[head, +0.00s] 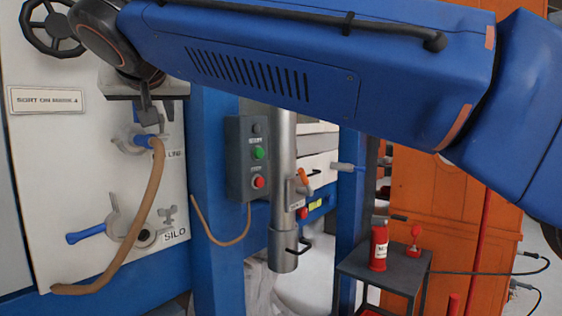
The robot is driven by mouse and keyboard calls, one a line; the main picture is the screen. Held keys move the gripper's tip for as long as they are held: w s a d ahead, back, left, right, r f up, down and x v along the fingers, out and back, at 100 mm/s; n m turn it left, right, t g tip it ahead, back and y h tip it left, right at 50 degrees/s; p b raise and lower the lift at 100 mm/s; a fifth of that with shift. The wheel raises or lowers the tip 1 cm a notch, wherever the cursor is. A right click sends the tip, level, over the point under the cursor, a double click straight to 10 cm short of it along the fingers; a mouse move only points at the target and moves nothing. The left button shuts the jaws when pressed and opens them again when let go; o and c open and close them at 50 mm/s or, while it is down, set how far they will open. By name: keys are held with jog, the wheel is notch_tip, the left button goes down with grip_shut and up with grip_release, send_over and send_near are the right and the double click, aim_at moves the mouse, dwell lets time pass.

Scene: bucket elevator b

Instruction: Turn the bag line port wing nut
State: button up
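The upper port (128,141) on the white panel has a label (175,155) that is partly covered and reads about "LINE". A tan hose (150,195) with a blue end meets this port. My gripper (149,117) points down, right at the top of this port, in front of the panel. Its dark fingers look close together, but I cannot tell whether they hold anything. The wing nut of this port is not clearly seen; a small grey piece (168,109) shows beside the fingers and may be part of it. Any contact is unclear.
Below is the SILO port (145,237) with its own grey wing nut (167,216) and a blue-handled lever (87,233). The hose hangs past it. A grey button box (252,158) and metal pipe (283,190) stand right. A dark cart (385,268) holds red items.

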jog(key=n+g+y, duration=0.2)
jog(key=n+y, duration=0.1)
jog(key=d+n+g+y, duration=0.1)
jog(key=n+y, duration=0.1)
jog(key=shift+w, duration=0.25)
jog(key=shift+w+n+g+y, duration=0.1)
jog(key=shift+n+g+y, duration=0.6)
jog(key=shift+n+g, duration=0.15)
jog(key=shift+w+d+n+g+y, duration=0.1)
jog(key=shift+n+g+y, duration=0.3)
jog(key=shift+n+g, duration=0.25)
jog(key=shift+w+d+n+g+y, duration=0.1)
jog(key=shift+n+g+y, duration=0.3)
jog(key=shift+n+g, duration=0.15)
jog(key=d+r+n+g+y, duration=0.1)
jog(key=d+r+n+g, duration=0.15)
jog(key=d, duration=0.55)
jog(key=d+r+n+g, duration=0.2)
jog(key=d+r+g, duration=0.15)
jog(key=d, duration=0.55)
jog(key=s+d+f+m+t+h, duration=0.1)
jog(key=d+f+m+t+h, duration=0.1)
jog(key=d+f, duration=0.3)
jog(key=s+d+f+m+t+h, duration=0.1)
jog(key=d+f+m, duration=0.4)
jog(key=f, duration=0.8)
jog(key=shift+s+d+m+t+h, duration=0.15)
jog(key=shift+d+m+t+h, duration=0.2)
jog(key=shift+t+h, duration=0.25)
